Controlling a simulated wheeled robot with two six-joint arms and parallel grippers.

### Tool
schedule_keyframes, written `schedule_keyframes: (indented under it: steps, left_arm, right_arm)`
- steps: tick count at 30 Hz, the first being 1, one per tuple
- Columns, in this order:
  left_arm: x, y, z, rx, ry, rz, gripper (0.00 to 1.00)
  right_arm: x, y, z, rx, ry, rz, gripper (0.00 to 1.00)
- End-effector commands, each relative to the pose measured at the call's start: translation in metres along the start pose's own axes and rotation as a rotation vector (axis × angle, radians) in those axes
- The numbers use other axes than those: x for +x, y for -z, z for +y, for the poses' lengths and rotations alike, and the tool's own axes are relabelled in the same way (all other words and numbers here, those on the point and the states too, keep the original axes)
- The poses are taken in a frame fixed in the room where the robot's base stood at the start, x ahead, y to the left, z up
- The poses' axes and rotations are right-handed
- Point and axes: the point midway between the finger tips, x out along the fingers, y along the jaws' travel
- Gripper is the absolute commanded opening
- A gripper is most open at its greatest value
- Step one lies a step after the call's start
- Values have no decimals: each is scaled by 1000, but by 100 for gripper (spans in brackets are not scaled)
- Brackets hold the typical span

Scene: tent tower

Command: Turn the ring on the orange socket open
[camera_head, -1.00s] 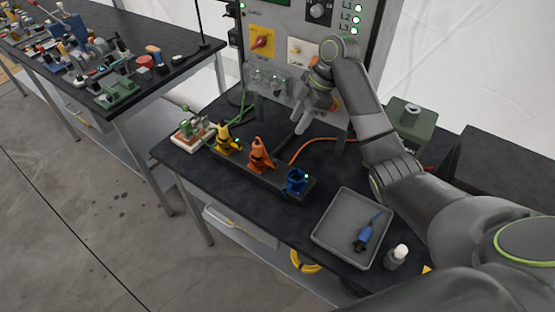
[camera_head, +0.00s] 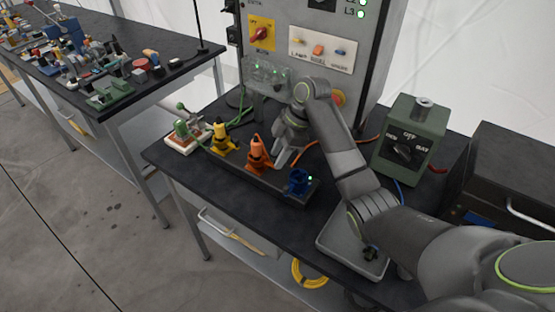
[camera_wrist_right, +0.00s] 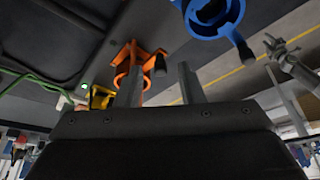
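The orange socket (camera_head: 258,155) stands on a dark rail between the yellow socket (camera_head: 222,138) and the blue socket (camera_head: 298,182). In the right wrist view the orange socket (camera_wrist_right: 131,55) shows a round ring and an arm with a black tip. My right gripper (camera_head: 284,158) is just right of the orange socket in the head view.
A control cabinet (camera_head: 318,50) stands behind the sockets. A green switch box (camera_head: 408,135), a grey tray (camera_head: 335,248) and a dark case (camera_head: 505,180) are to the right. Green and orange cables lie behind the rail. A cluttered second table is at left.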

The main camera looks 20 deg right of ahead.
Motion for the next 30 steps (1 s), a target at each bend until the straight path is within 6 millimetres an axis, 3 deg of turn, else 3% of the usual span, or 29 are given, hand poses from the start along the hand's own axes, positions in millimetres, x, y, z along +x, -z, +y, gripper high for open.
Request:
schedule_keyframes:
  steps: [6, 13, 22, 30]
  left_arm:
    - [-3, 1, 0, 0, 0, 1, 36]
    - [-2, 1, 0, 0, 0, 1, 36]
    - [-2, 1, 0, 0, 0, 1, 36]
    - [-7, 1, 0, 0, 0, 1, 36]
  right_arm:
    - [13, 0, 0, -1, 0, -1, 35]
    - [14, 0, 0, -1, -1, 0, 35]
    - [14, 0, 0, -1, -1, 0, 0]
    - [13, 2, -1, 12, -7, 0, 0]
